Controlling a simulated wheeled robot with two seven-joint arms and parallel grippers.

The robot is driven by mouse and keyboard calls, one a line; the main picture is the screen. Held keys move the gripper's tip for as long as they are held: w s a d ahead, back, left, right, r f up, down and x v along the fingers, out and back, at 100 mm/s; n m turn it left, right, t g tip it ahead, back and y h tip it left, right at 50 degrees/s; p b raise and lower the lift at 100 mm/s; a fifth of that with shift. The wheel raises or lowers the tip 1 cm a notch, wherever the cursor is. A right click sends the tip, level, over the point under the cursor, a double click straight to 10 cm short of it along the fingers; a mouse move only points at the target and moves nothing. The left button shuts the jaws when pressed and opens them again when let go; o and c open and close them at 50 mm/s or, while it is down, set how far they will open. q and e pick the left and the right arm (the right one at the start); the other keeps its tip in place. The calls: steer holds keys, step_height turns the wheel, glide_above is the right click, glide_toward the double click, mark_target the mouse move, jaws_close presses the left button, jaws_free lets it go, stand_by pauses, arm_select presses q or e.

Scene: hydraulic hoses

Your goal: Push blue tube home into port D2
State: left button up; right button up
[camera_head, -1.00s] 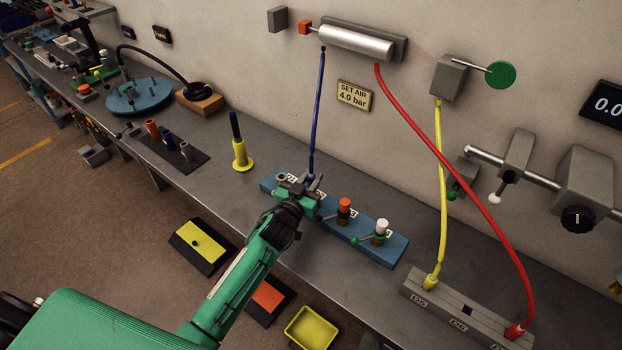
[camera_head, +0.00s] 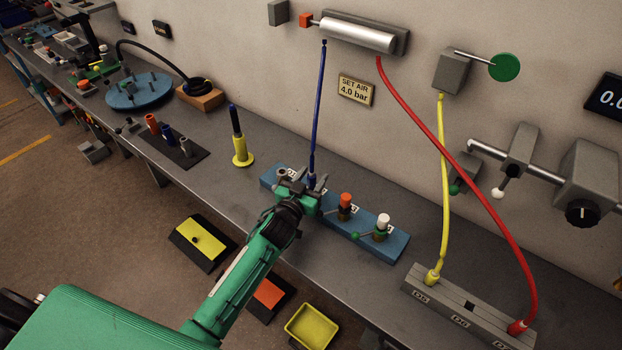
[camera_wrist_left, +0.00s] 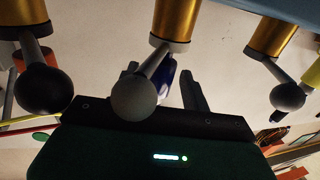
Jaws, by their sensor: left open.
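The blue tube (camera_head: 318,110) hangs from the silver cylinder on the wall to the blue port block (camera_head: 384,238) on the bench. My left gripper (camera_head: 310,184) is at the tube's lower end, over the block. In the left wrist view the blue tube end (camera_wrist_left: 167,78) shows between my left gripper's two grey fingers (camera_wrist_left: 162,88), which stand apart. A lever with a ball knob (camera_wrist_left: 140,98) partly covers it there. I cannot read which port is D2, and the gripper hides how deep the tube end sits. My right gripper is not in view.
Orange-capped (camera_head: 345,203) and white-capped (camera_head: 383,225) fittings with levers stand on the block, right of the gripper. A yellow stand (camera_head: 240,150) is to the left. Yellow (camera_head: 443,190) and red (camera_head: 470,165) tubes run into a grey block (camera_head: 470,305) at right.

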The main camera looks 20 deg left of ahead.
arm_select(q)
steer(key=shift+s, duration=0.15)
steer(key=s+a+b, duration=0.2)
steer(key=s+b, duration=0.1)
steer(key=s, duration=1)
steer(key=shift+s, duration=0.2)
